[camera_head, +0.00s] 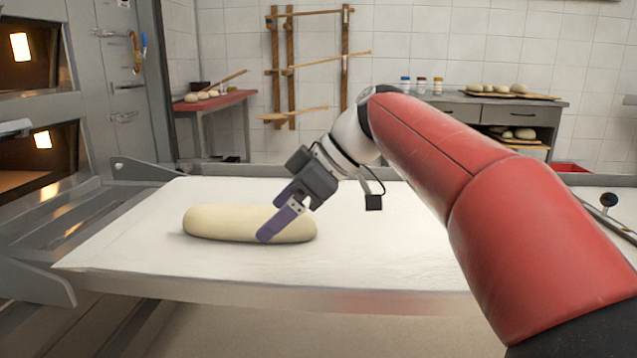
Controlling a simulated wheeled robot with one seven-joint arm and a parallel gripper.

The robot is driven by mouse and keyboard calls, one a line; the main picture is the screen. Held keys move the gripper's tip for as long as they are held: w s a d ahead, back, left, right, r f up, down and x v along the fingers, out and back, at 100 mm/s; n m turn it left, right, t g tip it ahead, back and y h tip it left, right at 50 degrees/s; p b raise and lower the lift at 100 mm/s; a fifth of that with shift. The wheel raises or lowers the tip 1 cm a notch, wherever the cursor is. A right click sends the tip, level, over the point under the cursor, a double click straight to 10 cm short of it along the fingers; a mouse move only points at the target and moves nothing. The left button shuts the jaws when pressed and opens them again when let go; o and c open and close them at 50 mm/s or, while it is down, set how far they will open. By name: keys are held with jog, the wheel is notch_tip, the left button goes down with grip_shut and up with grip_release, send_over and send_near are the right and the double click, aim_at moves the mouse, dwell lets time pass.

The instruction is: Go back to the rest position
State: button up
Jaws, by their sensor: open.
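My gripper (276,215) has two purple fingers and hangs over the right part of a pale dough loaf (215,221). The fingers are apart, and the nearer one overlaps the loaf in the picture. I cannot tell whether it touches the dough. The loaf lies lengthwise from left to right on a white-covered loading board (160,262). My red arm reaches in from the lower right and hides the board's right part.
Deck ovens (40,110) with lit chambers stand at the left. A red-topped table (215,101) and a wall rack (290,70) are behind. A grey counter (455,110) with dough on boards stands at the back right. The board's front left is clear.

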jog(key=s+d+f+m+t+h+p, duration=0.2)
jog(key=s+d+f+m+h+p, duration=0.1)
jog(key=s+d+f+m, duration=0.4)
jog(key=s+d+f+m+t+h+p, duration=0.2)
jog(key=s+d+f+m+h, duration=0.4)
jog(key=d, duration=0.8)
jog(key=s+f+m+p, duration=0.1)
jog(key=s+f+m, duration=0.1)
jog(key=s+m, duration=0.2)
jog(key=shift+s+t, duration=0.4)
jog(key=shift+s, duration=0.5)
